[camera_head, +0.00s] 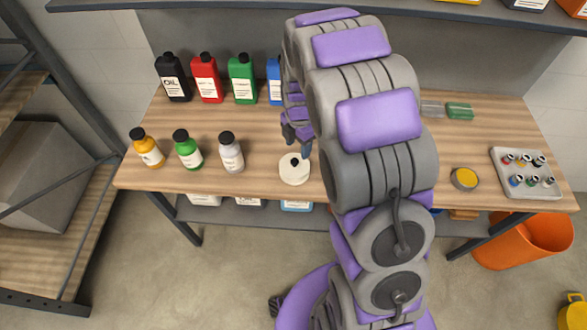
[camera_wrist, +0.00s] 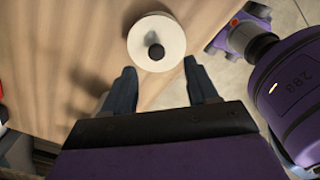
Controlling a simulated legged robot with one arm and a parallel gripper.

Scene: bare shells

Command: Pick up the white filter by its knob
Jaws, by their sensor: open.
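The white filter (camera_head: 294,172) is a round white piece with a dark knob (camera_head: 295,162) on top. It sits on the wooden table (camera_head: 262,182) near its front edge. In the wrist view the filter (camera_wrist: 157,42) lies just ahead of the fingertips, with its knob (camera_wrist: 156,52) roughly centred between them. My gripper (camera_wrist: 160,75) is open and empty, one finger on each side, apart from the filter. In the head view my gripper (camera_head: 303,150) is by the filter's upper right side, partly hidden by my arm.
A silver bottle (camera_head: 231,155), a green bottle (camera_head: 188,151) and a yellow bottle (camera_head: 147,150) stand left of the filter. Black, red, green and blue jugs (camera_head: 206,80) stand behind. A grey tray (camera_head: 527,188) with small parts and a yellow-topped tin (camera_head: 464,178) are at right.

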